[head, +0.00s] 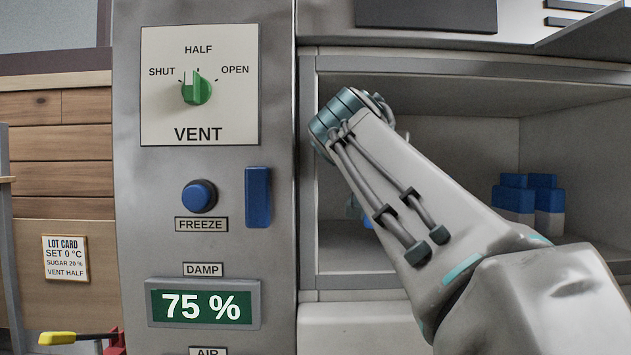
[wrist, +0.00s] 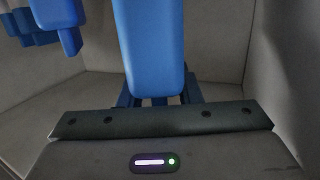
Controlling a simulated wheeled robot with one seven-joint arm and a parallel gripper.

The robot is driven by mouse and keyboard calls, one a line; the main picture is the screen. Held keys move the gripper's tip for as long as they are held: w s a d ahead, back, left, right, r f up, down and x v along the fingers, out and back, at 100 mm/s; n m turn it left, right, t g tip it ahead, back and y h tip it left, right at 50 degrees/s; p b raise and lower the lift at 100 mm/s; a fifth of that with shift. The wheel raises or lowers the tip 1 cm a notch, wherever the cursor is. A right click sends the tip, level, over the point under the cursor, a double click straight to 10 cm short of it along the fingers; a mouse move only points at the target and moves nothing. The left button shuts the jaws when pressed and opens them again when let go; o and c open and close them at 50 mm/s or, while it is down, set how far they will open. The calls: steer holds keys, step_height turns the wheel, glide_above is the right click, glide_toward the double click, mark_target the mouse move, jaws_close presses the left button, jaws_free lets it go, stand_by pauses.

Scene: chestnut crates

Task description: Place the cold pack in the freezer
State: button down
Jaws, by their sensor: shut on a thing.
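A blue cold pack (wrist: 150,45) fills the upper middle of the wrist view. My gripper (wrist: 157,97) is shut on it, with dark blue fingers showing at both sides of its near end. In the head view my arm reaches into the open, pale-walled freezer compartment (head: 420,85) on the right. My arm hides the gripper there; only a small blue patch shows past its left edge, and I cannot tell what it is. Whether the held pack touches the compartment floor cannot be told.
Several blue-and-white packs (head: 514,198) stand at the compartment's right. Blue shapes (wrist: 57,18) show at the wrist view's upper left. The left panel carries a green VENT knob (head: 196,88) pointing near HALF, a blue FREEZE button (head: 199,196), and a DAMP display (head: 203,305) reading 75 %.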

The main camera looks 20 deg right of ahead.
steer(key=shift+w+d+f, duration=0.2)
steer(key=shift+f, duration=1.95)
steer(key=shift+f, duration=0.2)
steer(key=c, duration=1)
jaws_free()
steer(key=shift+c, duration=0.2)
